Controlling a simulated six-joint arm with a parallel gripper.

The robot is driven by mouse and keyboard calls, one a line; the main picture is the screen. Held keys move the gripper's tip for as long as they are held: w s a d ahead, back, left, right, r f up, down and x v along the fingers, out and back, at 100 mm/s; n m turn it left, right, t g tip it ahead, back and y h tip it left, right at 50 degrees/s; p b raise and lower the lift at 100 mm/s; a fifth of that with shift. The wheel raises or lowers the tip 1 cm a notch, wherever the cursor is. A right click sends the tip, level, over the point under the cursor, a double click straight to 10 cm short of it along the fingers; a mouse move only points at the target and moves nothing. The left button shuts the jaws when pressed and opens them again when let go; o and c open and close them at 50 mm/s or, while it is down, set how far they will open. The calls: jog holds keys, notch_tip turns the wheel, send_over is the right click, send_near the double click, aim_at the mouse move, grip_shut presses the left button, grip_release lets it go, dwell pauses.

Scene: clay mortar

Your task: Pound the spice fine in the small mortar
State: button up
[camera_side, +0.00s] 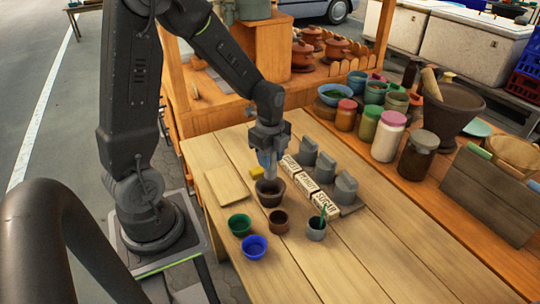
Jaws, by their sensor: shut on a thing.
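The small mortar (270,196), a dark brown clay bowl, stands on the wooden table near the middle of the side view. My gripper (266,164) is right above it, pointing down. It is shut on a thin upright thing, apparently the pestle, whose lower end reaches toward the mortar's mouth. The gripper hides most of that thing. The spice inside the mortar is too small and dark to make out.
In front of the mortar stand a green bowl (239,226), a blue bowl (254,248), a small brown cup (278,222) and a grey cup (316,232) holding a green stick. Labelled pale blocks (308,186) and grey lidded pieces (325,167) stand right. The table's near right is clear.

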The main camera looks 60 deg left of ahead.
aim_at(270, 174)
jog(key=shift+f, duration=3.05)
jog(key=shift+f, duration=0.1)
jog(key=shift+f, duration=0.95)
jog(key=shift+r, duration=1)
jog(key=shift+f, duration=0.1)
jog(key=shift+f, duration=0.9)
jog(key=shift+r, duration=1)
